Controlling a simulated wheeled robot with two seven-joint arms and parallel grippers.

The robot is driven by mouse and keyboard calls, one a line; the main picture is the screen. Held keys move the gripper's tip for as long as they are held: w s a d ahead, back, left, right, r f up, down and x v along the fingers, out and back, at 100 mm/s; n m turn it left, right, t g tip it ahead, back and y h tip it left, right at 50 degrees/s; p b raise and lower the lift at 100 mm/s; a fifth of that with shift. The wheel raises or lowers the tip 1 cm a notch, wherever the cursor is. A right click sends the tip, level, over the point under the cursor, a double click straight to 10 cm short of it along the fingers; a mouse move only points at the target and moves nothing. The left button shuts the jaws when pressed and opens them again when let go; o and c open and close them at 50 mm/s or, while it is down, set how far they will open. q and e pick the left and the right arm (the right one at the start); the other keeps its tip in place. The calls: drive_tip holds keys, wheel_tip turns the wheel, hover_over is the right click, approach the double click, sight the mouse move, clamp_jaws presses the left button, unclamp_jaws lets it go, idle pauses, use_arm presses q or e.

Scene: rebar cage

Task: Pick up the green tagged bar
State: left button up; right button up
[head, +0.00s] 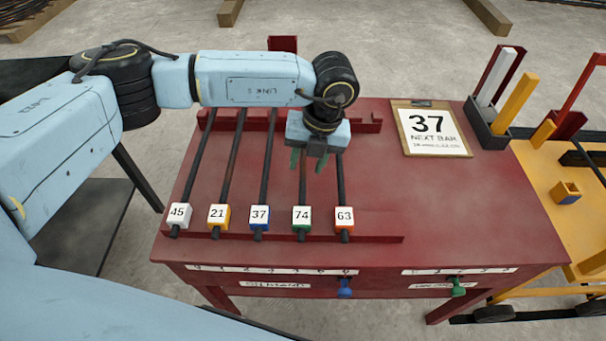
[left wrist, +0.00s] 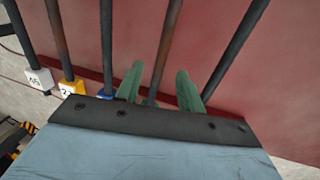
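The green tagged bar (head: 302,188) is a thin rusty bar lying on the red table, with a green-edged tag numbered 74 (head: 302,216) near its front end. My left gripper (head: 308,161) is over this bar, behind its tag, with its green fingers pointing down. In the left wrist view, the two fingers (left wrist: 159,88) are apart and the rusty bar (left wrist: 167,42) runs between them. I cannot tell how far the fingertips are from the bar. My right gripper is not in view.
Neighbouring bars tagged blue 37 (head: 260,216) and orange 63 (head: 344,217) lie close on either side; yellow 21 (head: 219,216) and white 45 (head: 178,215) lie farther left. A clipboard (head: 431,151) reads "37 NEXT BAR". The table's right front (head: 470,215) is clear.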

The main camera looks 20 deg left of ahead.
use_arm(q)
drive_tip(key=f, duration=0.2)
drive_tip(key=shift+a+f, duration=0.3)
drive_tip(key=shift+f, duration=0.05)
clamp_jaws()
drive_tip(key=shift+r, duration=0.1)
